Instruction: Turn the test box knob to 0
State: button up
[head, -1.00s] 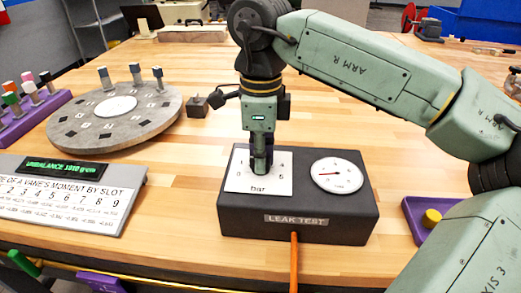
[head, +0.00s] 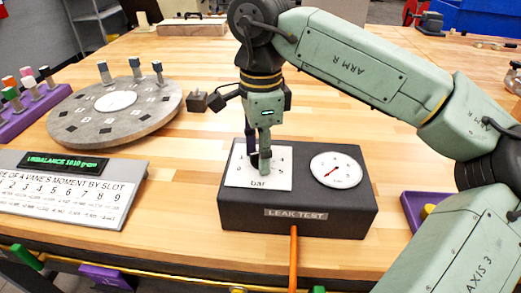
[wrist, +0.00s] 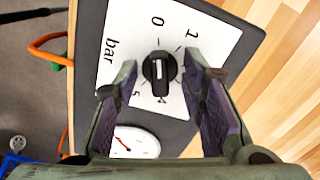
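The black test box (head: 300,222), marked LEAK TEST, stands on the bench with a white bar dial plate (head: 236,176) and a round gauge (head: 336,170). In the wrist view, the black knob (wrist: 160,70) sits on the dial plate (wrist: 125,25). Its white line lies roughly along the direction of the printed 0, which is at the top. My gripper (wrist: 162,72) is around the knob, with a visible gap on each side. It is open. In the head view, my gripper (head: 258,165) points down over the plate and hides the knob. The gauge needle points down-left.
A round grey disc (head: 70,130) with upright pegs and a sloped display panel (head: 70,205) stand to the left. A purple tray (head: 412,212) lies right of the box. Bare bench lies behind the box.

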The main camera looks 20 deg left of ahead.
jog(key=shift+o, duration=0.5)
jog(key=shift+r, duration=0.1)
jog(key=shift+r+p, duration=0.7)
jog(key=shift+r, duration=1.75)
